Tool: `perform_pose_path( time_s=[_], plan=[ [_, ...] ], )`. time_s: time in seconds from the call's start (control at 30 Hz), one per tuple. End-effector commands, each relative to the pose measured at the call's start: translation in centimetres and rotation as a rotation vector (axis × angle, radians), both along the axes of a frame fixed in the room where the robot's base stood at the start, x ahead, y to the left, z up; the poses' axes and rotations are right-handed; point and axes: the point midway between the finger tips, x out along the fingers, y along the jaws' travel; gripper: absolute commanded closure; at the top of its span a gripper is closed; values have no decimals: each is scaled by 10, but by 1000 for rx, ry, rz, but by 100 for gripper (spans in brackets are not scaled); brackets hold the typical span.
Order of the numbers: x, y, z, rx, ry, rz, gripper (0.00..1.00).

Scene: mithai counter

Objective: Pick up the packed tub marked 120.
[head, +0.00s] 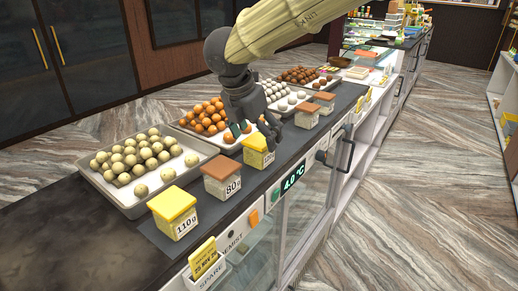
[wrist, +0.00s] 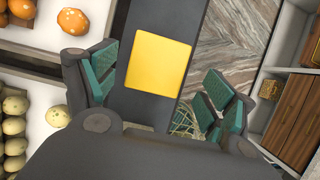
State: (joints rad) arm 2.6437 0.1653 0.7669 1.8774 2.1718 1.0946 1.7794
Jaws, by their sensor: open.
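The tub marked 120 (head: 258,158) has a yellow lid and stands on the dark counter; its small label is partly hard to read. My gripper (head: 254,132) is just above and behind it, pointing down, with its fingers apart. In the wrist view the square yellow lid (wrist: 158,63) lies in the gap between the green finger pads of my open gripper (wrist: 162,90), nearer the left pad. No contact with the tub is clear.
Nearby stand a brown-lidded 80 g tub (head: 222,180), a yellow-lidded 110 g tub (head: 174,212) and a brown-lidded tub (head: 307,116). Trays of pale balls (head: 134,207) and orange balls (head: 207,118) lie behind the row. The counter's front edge is close.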

Motion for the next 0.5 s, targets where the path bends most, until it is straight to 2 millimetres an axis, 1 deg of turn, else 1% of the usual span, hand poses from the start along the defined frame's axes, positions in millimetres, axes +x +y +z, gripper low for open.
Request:
perform_pose_path(
  time_s=[0.17, 0.4, 0.5],
  plan=[
    [4, 0, -9, -2, 2, 1, 16],
    [13, -3, -36, -1, 3, 2, 16],
    [16, -5, -45, -2, 1, 3, 16]
  ],
)
